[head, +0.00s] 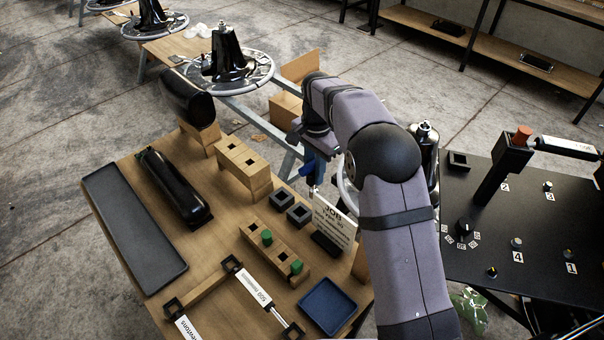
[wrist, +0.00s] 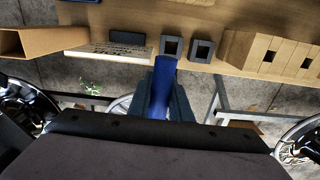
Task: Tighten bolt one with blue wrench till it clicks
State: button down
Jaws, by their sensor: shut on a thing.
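My gripper (head: 312,178) hangs past the right edge of the wooden table in the head view, beside the job sign. In the wrist view, my gripper (wrist: 166,100) is shut on a blue handle, which I take for the blue wrench (wrist: 164,75). Only a small blue part of the wrench (head: 307,169) shows in the head view; its far end is hidden. Bolt one (head: 568,254) is a small bolt above the label "1" on the black table (head: 540,222) at right. My gripper is well left of it and apart from it.
A black post with a red top (head: 505,165) and a dial (head: 463,228) stand on the black table, with other numbered bolts. The wooden table (head: 215,265) holds a job sign (head: 333,222), a blue tray (head: 327,306), wooden blocks and white-labelled tools. A gap separates the tables.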

jog(key=s+d+r+m+p, duration=0.1)
jog(key=s+d+r+p, duration=0.25)
jog(key=d+r, duration=0.5)
jog(key=s+d+r+m+p, duration=0.1)
jog(key=s+d+r+p, duration=0.3)
jog(key=d, duration=0.8)
jog(key=s+d+r+m+p, duration=0.15)
jog(key=s+d+r, duration=0.25)
jog(key=d+r, duration=0.5)
jog(key=s+d+f+p, duration=0.1)
jog(key=s+d+p, duration=0.3)
jog(key=d, duration=0.6)
jog(key=s+d+f+m+p, duration=0.1)
jog(key=s+d+p, duration=0.3)
jog(key=d, duration=0.7)
jog(key=s+d+f+m+p, duration=0.1)
jog(key=s+d+f+p, duration=0.2)
jog(key=d, duration=0.7)
jog(key=shift+s+d+f+p, duration=0.2)
jog(key=shift+s+p, duration=0.4)
jog(key=shift+a, duration=0.1)
notch_tip(320, 180, down, 6)
jog(key=b, duration=0.3)
jog(key=shift+f, duration=0.15)
jog(key=shift+f+b, duration=0.4)
jog(key=shift+f, duration=0.35)
jog(key=shift+m, duration=0.35)
